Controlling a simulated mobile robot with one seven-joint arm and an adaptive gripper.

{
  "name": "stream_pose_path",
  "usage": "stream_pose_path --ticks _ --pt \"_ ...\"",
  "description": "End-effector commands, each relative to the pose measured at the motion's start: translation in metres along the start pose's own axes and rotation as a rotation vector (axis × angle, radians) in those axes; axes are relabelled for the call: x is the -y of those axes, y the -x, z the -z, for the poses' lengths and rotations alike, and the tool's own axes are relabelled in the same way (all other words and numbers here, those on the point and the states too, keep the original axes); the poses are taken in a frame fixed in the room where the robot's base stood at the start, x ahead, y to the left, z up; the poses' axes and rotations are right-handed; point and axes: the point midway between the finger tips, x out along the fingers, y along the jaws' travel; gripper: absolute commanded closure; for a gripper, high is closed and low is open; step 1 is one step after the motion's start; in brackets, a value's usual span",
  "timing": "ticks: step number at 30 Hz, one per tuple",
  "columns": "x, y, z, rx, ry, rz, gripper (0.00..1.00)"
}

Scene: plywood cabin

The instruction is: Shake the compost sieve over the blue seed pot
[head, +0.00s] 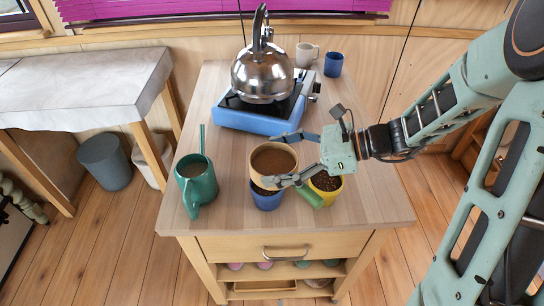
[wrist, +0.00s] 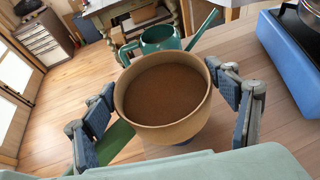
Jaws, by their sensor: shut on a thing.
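The compost sieve (head: 274,161) is a round tan rim full of brown compost. My gripper (head: 291,158) is shut on it, with one finger on each side of the rim, as the wrist view also shows (wrist: 165,92). It looks level. The blue seed pot (head: 266,201) stands on the wooden cart top, below the sieve and slightly toward the front. The sieve hides part of the pot's mouth; dark soil shows at its edge. A green bar (head: 309,197) sticks out beside the lower finger; I cannot tell if it is the sieve's handle.
A yellow pot of soil (head: 326,188) stands right of the blue pot. A green watering can (head: 196,182) stands to the left. A steel kettle (head: 262,72) sits on a blue stove (head: 245,117) behind. A cream mug (head: 306,55) and a blue mug (head: 333,64) stand at the back.

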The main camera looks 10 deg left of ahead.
Motion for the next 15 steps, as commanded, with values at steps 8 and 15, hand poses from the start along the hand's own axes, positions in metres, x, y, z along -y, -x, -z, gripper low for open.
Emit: stream_pose_path --ticks 8,15 --pt "0.001 -0.029 -0.012 0.002 0.001 -0.003 0.49" --pt "0.002 -0.028 -0.013 0.001 -0.001 0.001 0.49"
